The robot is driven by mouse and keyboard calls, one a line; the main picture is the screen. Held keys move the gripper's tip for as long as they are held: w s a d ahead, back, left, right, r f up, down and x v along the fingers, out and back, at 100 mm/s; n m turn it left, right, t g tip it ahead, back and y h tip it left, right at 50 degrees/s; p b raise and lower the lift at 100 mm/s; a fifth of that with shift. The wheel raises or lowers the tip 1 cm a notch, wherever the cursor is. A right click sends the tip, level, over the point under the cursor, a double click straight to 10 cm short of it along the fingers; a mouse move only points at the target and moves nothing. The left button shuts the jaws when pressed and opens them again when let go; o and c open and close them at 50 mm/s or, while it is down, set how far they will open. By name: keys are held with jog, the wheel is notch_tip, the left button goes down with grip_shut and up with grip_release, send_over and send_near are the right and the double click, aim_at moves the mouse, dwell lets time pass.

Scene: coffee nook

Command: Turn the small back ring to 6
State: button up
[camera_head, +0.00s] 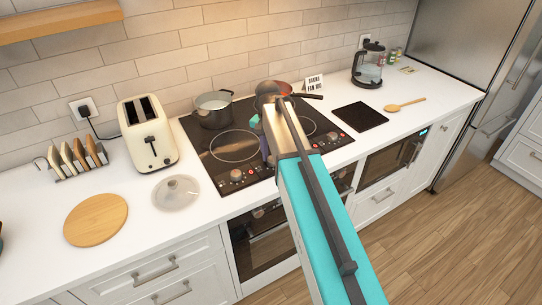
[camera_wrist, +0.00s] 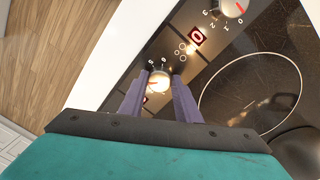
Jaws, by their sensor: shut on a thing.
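The black glass hob (camera_head: 205,148) is set in the white worktop, with knobs along its front edge. In the wrist view, the two purple fingers of my gripper (camera_wrist: 161,78) are shut on a round pale knob (camera_wrist: 158,84). A red pointer mark shows on this knob, and white numbers are printed around it; its exact setting is too small to read. A second knob (camera_wrist: 232,8) with a red pointer is at the top edge. A lit red display (camera_wrist: 196,37) and small ring symbols (camera_wrist: 180,48) lie between them. In the head view my arm hides the held knob.
A pot (camera_head: 213,109) stands on the back left of the hob and a pan (camera_head: 270,89) at the back. A small sign (camera_head: 314,84) stands behind. A glass lid (camera_head: 176,193) and a toaster (camera_head: 147,134) are left of the hob; a black mat (camera_head: 360,116) is right.

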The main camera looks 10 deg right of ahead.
jog(key=m, duration=0.5)
jog(key=shift+m, duration=0.3)
jog(key=m, duration=1)
jog(key=shift+d+m+y, duration=0.1)
jog(key=shift+m+y, duration=0.3)
jog(key=m, duration=0.5)
jog(key=shift+p, duration=0.4)
jog(key=shift+w, duration=0.1)
jog(key=o, duration=1)
jog(key=shift+o, duration=0.2)
